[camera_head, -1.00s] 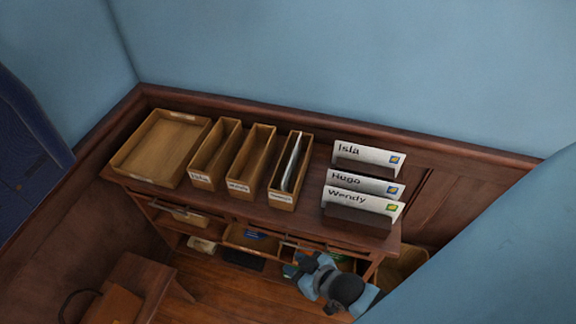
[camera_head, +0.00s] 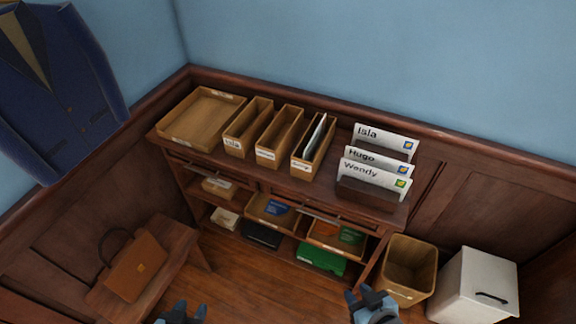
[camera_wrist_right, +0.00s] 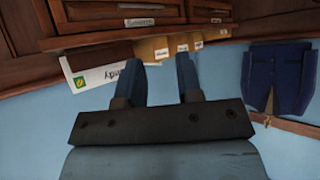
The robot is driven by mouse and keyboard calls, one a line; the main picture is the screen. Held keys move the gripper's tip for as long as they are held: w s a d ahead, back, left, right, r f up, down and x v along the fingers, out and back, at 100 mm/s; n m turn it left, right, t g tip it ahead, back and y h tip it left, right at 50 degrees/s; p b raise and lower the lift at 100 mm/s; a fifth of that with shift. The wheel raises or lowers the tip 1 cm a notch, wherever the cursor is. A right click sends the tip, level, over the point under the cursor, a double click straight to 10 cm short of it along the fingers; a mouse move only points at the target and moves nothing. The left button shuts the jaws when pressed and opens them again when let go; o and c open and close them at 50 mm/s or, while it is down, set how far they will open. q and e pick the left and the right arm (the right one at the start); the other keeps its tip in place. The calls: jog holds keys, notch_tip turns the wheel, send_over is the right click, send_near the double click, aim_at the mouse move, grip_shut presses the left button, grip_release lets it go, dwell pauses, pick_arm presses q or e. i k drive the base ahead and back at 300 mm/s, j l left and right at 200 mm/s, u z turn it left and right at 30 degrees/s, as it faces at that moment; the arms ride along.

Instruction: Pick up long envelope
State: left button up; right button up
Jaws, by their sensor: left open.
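Three white envelopes marked Isla (camera_head: 384,139), Hugo (camera_head: 360,156) and Wendy (camera_head: 372,174) stand in a dark wood holder (camera_head: 370,194) at the right end of the desk top. Each has a coloured stamp. Another pale envelope (camera_head: 316,135) stands in the rightmost of three narrow wooden bins. I cannot tell which is the long one. The Wendy envelope also shows in the right wrist view (camera_wrist_right: 97,76). My right gripper (camera_head: 366,294) is open and empty, low in front of the desk (camera_wrist_right: 160,75). My left gripper (camera_head: 183,308) is open at the bottom edge, apart from the envelopes.
A shallow wooden tray (camera_head: 201,121) and labelled bins (camera_head: 278,138) fill the left of the desk top. Drawers (camera_head: 285,219) hang open below. A wooden waste bin (camera_head: 410,268) and white cabinet (camera_head: 474,284) stand right; a bench with a briefcase (camera_head: 133,266) is at left.

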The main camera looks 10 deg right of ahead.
aim_at(380, 178)
jog(key=l+u, duration=0.1)
jog(key=l, duration=0.5)
jog(key=k+l+u, duration=0.15)
jog(key=l, duration=0.45)
jog(key=l+u, duration=0.1)
jog(key=l, duration=0.5)
jog(key=k+l+u, duration=0.15)
jog(key=l, duration=0.4)
